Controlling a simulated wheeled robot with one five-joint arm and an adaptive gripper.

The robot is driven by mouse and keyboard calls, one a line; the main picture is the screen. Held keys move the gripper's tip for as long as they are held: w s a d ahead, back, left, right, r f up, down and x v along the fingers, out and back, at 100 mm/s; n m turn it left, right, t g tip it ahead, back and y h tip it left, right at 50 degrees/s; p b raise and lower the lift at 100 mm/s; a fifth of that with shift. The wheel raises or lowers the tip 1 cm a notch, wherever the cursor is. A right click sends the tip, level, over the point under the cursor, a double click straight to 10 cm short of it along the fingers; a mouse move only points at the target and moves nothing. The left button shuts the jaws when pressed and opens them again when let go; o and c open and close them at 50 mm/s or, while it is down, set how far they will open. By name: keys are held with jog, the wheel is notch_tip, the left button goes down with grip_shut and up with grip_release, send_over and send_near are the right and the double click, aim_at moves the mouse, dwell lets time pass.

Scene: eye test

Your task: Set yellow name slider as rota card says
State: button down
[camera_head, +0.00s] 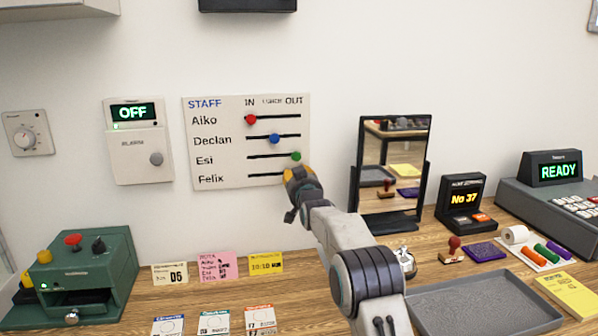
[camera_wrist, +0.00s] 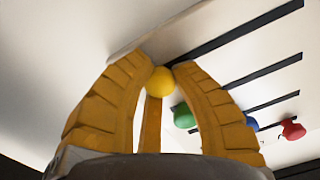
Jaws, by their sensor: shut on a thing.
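The staff board (camera_head: 225,150) hangs on the wall with rows for Aiko, Declan, Esi and Felix under IN, LUNCH and OUT. The yellow slider knob (camera_wrist: 161,81) sits at one end of its slot, the same end as the green knob (camera_wrist: 184,117). In the head view that is the OUT side of Felix's row, where my gripper (camera_head: 298,181) hides the knob. My gripper (camera_wrist: 162,75) is shut on the yellow knob. The pink rota card (camera_head: 216,265) stands on the counter; its handwriting is too small to read.
The red knob (camera_head: 251,119) is under IN, the blue knob (camera_head: 274,138) near LUNCH, and the green knob under OUT. A mirror (camera_head: 395,160) stands right of my arm. A green machine (camera_head: 85,270), other cards and a grey tray (camera_head: 490,305) occupy the counter.

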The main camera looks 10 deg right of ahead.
jog(key=shift+d+r, duration=0.2)
jog(key=shift+r, duration=0.15)
jog(key=c, duration=1.3)
grip_release()
jog(key=shift+d, duration=0.15)
jog(key=o, duration=0.3)
jog(key=shift+f, duration=0.25)
jog(key=shift+s, duration=0.15)
jog(key=shift+s, duration=5.8)
